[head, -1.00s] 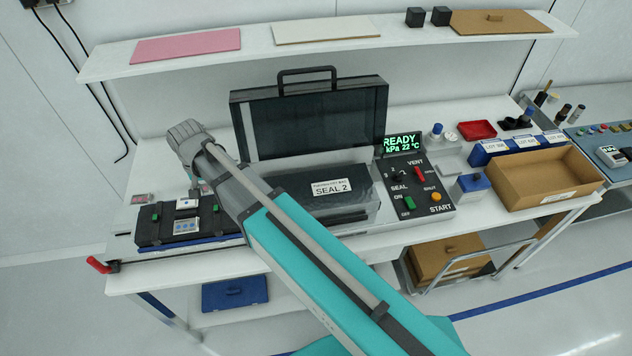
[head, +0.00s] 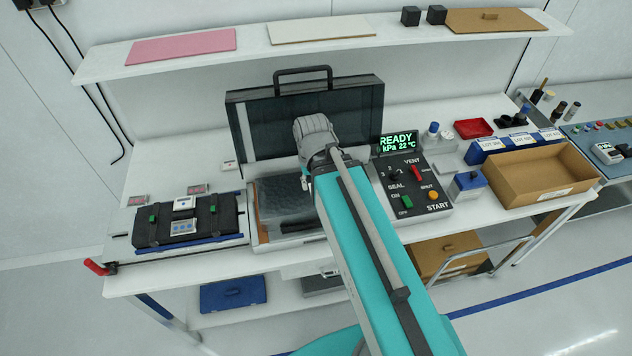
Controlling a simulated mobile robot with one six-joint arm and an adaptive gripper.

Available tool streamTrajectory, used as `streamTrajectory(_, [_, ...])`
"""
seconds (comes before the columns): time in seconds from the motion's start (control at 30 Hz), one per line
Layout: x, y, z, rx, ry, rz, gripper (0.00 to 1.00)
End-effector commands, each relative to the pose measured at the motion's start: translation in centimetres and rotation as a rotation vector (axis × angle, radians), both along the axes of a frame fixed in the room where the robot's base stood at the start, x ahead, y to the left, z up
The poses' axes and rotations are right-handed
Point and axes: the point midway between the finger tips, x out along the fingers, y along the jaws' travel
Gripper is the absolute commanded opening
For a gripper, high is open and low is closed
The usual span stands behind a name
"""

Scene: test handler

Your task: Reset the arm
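My arm, with teal and grey links, reaches up from the bottom of the head view. Its grey wrist end (head: 316,135) is over the seal machine, in front of its raised dark lid (head: 258,118). The gripper's fingers are hidden behind the wrist, so I cannot see whether they are open or shut or hold anything. The machine's open chamber (head: 285,203) lies below and left of the wrist, partly covered by my arm.
A black fixture (head: 178,222) with green tabs lies left of the chamber. The control panel (head: 410,185) with a "READY" display (head: 397,143) is right of my arm. A cardboard tray (head: 545,178) stands at the right. A shelf (head: 255,48) runs above. A red handle (head: 96,267) sticks out front left.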

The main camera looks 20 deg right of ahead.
Motion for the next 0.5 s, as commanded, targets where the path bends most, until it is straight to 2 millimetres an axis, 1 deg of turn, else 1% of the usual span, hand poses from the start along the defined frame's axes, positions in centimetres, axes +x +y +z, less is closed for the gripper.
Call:
streamTrajectory(0.03, [-0.34,-0.44,0.00,0.000,0.000,0.000,0.43])
streamTrajectory(0.13, [-0.49,-0.84,0.00,0.000,0.000,0.001,0.43])
streamTrajectory(0.5, [-0.45,-0.85,-0.14,0.000,0.000,0.002,0.43])
